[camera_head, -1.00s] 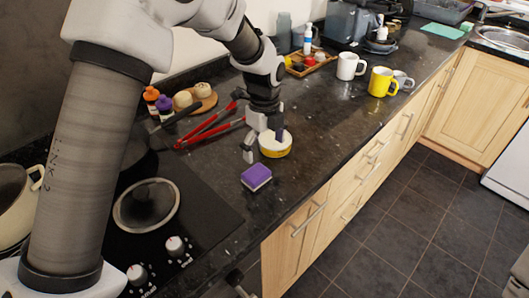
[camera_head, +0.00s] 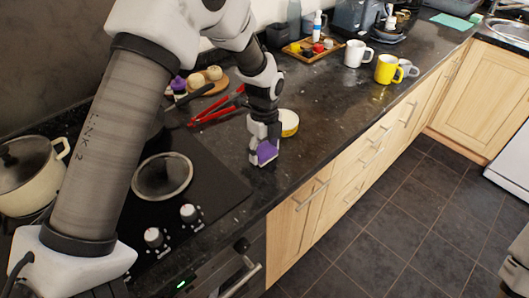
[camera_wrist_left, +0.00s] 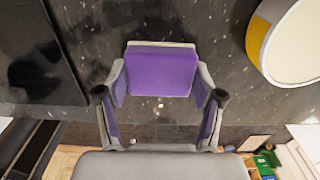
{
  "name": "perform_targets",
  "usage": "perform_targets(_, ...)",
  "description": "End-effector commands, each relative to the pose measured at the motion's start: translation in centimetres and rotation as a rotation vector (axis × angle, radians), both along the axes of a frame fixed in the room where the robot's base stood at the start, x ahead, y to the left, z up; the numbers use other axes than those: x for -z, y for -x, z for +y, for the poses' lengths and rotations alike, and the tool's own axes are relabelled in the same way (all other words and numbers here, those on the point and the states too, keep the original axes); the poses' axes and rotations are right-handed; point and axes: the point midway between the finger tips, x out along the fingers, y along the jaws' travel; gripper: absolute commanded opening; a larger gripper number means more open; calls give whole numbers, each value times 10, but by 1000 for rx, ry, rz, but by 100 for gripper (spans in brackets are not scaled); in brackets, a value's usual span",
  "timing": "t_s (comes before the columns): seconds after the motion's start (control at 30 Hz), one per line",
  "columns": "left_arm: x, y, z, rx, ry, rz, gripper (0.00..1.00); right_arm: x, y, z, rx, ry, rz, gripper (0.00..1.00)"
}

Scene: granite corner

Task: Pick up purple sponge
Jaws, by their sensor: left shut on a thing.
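The purple sponge (camera_head: 266,152), with a pale layer along one side, is at the front part of the dark granite counter, right of the hob. My left gripper (camera_head: 262,156) is down over it, with its fingers on either side of the sponge. In the left wrist view the purple sponge (camera_wrist_left: 162,72) sits between the two fingertips of my left gripper (camera_wrist_left: 161,88), which is shut on it. I cannot tell whether the sponge still touches the counter.
A yellow-and-white round container (camera_head: 289,122) stands close behind the gripper. Red-handled tongs (camera_head: 215,110) lie to the left. The hob with a glass lid (camera_head: 162,176) and a cream pot (camera_head: 28,172) is further left. Mugs (camera_head: 388,69) stand at the back right. The counter's front edge is near.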

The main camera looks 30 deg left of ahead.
Motion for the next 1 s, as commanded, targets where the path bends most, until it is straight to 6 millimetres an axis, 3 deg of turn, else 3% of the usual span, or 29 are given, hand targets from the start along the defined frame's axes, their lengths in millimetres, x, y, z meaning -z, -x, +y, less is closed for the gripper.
perform_targets(0.4,-5,-1,0,0,-1,-4,45,2,0,0,0,0,0,43)
perform_targets(0.8,-89,-2,0,0,0,-7,45,12,0,0,0,0,0,43)
perform_targets(1.0,-100,-1,0,0,0,-3,45,12,0,0,0,0,0,43)
